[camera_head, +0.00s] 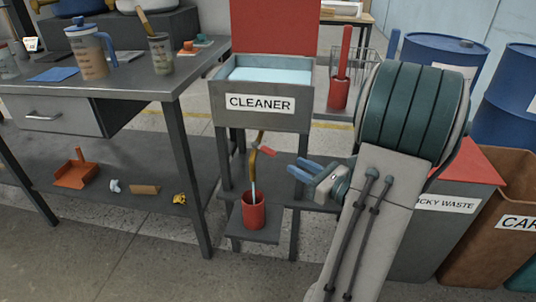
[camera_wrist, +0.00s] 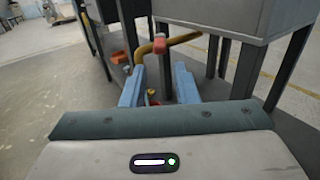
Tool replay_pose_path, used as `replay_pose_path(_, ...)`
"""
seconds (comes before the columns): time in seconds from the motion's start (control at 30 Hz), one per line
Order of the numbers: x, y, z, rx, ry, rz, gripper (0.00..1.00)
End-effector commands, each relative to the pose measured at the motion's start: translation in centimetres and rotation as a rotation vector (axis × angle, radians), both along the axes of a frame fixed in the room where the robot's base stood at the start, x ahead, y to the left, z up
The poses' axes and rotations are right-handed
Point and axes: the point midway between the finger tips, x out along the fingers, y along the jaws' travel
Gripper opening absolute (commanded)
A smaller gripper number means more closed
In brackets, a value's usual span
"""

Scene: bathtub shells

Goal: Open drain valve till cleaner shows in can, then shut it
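The cleaner tank (camera_head: 258,108), a grey labelled box with pale blue liquid, stands on legs in the middle. A brass drain pipe (camera_head: 256,146) with a red valve handle (camera_head: 268,151) hangs below it. A thin pale blue stream (camera_head: 254,180) runs from the pipe down into the red can (camera_head: 252,213) on a low shelf. The liquid level inside the can is not clear. My gripper (camera_head: 298,169) is open and empty, right of the handle and apart from it. In the wrist view, the handle (camera_wrist: 159,46) and pipe (camera_wrist: 180,40) show beyond the open blue fingers.
A grey workbench (camera_head: 120,93) with a pitcher (camera_head: 88,52) and cups stands left. Its lower shelf bears a red dustpan (camera_head: 76,172). The waste bin (camera_head: 440,235), brown bin (camera_head: 505,220) and blue drums (camera_head: 430,58) stand right.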

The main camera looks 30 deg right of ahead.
Motion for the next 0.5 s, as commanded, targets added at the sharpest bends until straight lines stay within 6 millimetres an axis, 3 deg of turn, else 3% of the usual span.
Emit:
replay_pose_path(0.3, 6.4, 2.7, -0.3, -0.002, -0.002, 0.006, 0.27)
replay_pose_path(0.5, 9.4, 3.8, -0.2, -0.004, -0.001, 0.005, 0.27)
